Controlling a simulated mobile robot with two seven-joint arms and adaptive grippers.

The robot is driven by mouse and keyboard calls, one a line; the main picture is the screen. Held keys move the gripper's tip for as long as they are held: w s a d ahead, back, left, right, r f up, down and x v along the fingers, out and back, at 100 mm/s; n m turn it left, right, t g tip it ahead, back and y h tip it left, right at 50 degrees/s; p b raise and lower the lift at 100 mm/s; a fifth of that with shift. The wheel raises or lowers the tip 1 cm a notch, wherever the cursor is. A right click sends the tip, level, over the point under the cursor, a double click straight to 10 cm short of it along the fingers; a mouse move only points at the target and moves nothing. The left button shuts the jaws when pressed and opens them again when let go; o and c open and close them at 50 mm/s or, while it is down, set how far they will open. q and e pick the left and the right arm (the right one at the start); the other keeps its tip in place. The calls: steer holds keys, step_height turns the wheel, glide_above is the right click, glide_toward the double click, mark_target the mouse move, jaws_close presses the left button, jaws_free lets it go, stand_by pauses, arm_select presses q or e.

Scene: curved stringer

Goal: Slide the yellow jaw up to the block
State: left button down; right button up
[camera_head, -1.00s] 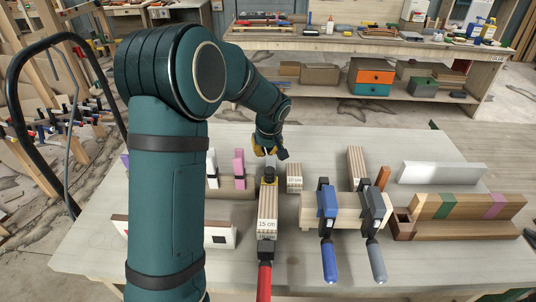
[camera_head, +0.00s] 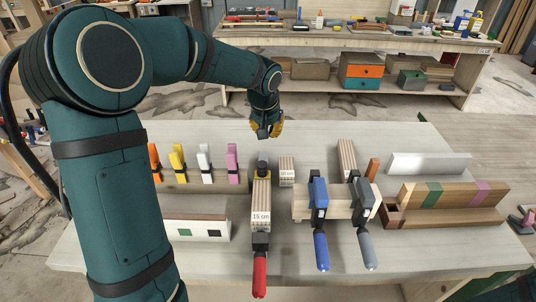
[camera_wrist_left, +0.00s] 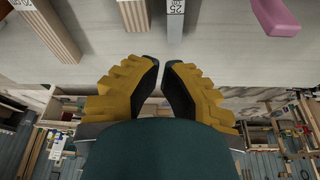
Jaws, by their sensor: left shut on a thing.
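My left gripper (camera_head: 267,131) hangs above the far side of the bench, behind the red-handled bar clamp. In the left wrist view its two yellow fingers (camera_wrist_left: 162,62) are near each other with a narrow gap, and I see nothing between them. The block (camera_head: 261,200) marked 15 cm lies along the red-handled clamp (camera_head: 260,275), behind its handle. A dark jaw (camera_head: 262,170) stands at the block's far end; I cannot tell whether they touch. A yellow upright piece (camera_head: 177,162) stands in a row at the left. My right gripper is not in view.
Orange (camera_head: 154,162), white (camera_head: 205,162) and pink (camera_head: 232,162) pieces stand in the same row. A second block (camera_head: 286,172) is right of the clamp. Blue-handled (camera_head: 321,250) and grey-handled (camera_head: 366,247) clamps hold wood farther right. The far bench strip is clear.

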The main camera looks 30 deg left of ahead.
mark_target(262, 173)
arm_select(q)
steer(key=w+f+m+b, duration=0.1)
steer(key=w+f, duration=0.3)
steer(key=f, duration=0.6)
steer(key=s, duration=0.3)
steer(key=s+r, duration=0.1)
steer(key=shift+s+d, duration=0.2)
steer(key=shift+d, duration=0.05)
